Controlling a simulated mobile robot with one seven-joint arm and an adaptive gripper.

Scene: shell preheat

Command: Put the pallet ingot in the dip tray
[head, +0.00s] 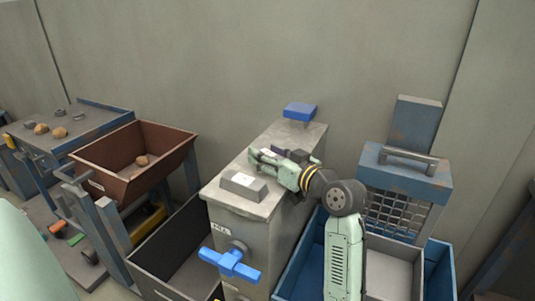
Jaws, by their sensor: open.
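A grey ingot-shaped block (243,185) with a pale patch lies on the flat top of the grey pedestal (285,145). I cannot tell for sure whether it is the pallet ingot. My gripper (258,158) is open above the same top, just behind the block and apart from it in the picture. Its fingers point left, and no held object shows between them. The dip tray cannot be told for certain among the containers; a brown open tray (180,150) with one brown lump (142,160) stands at the left.
A blue block (300,111) stands at the pedestal's back end. A blue valve handle (231,263) sticks out in front. A dark grey bin (165,249) is left below, a blue bin (303,263) right below. A blue mesh-fronted unit (405,175) stands right; a lump-strewn table (85,121) far left.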

